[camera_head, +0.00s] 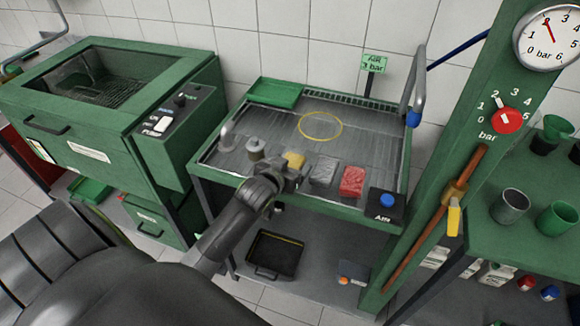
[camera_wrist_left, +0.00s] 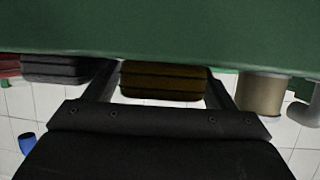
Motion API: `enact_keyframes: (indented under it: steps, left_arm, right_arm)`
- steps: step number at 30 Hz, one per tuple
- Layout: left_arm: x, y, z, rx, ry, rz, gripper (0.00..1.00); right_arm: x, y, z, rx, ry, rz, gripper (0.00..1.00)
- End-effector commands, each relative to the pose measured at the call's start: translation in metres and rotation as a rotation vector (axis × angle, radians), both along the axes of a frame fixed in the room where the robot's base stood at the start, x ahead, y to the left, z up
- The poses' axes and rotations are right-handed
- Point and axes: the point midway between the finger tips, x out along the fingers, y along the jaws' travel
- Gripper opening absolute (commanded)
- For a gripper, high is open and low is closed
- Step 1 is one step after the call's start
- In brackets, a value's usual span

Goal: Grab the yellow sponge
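The yellow sponge (camera_head: 294,160) sits near the front edge of the green-framed wash table (camera_head: 330,208), left of a grey sponge (camera_head: 323,171) and a red sponge (camera_head: 353,181). My left gripper (camera_head: 284,177) is just in front of it and hides its lower part. In the left wrist view the sponge (camera_wrist_left: 165,83) looks dark yellow and shows between the two spread fingers of the left gripper (camera_wrist_left: 160,72). I cannot tell whether the fingers touch it. My right gripper is in neither view.
A small metal cylinder (camera_head: 256,148) stands left of the yellow sponge. A blue button box (camera_head: 386,203) is at the front right corner. A green tray (camera_head: 276,92) sits at the back left. A green post (camera_head: 440,170) rises at right. A black bin (camera_head: 274,255) is below.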

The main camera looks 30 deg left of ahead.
Motion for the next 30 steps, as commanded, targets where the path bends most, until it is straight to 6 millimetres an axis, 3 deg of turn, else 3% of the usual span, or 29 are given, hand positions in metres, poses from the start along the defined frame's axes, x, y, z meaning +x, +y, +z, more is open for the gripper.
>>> enact_keyframes:
  steps: [1,10,20,30]
  left_arm:
    - [0.000,0.000,0.000,0.000,0.000,0.000,0.70]
    - [0.000,0.000,0.000,0.000,0.000,0.000,0.31]
    - [0.000,0.000,0.010,0.001,-0.004,-0.001,0.30]
    - [0.001,0.000,0.075,0.004,-0.006,-0.001,0.30]
  right_arm:
    - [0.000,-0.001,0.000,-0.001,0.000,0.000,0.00]
    - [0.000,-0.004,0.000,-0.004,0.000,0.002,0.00]
    - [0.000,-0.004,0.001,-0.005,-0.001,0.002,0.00]
    - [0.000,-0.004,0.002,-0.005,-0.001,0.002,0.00]
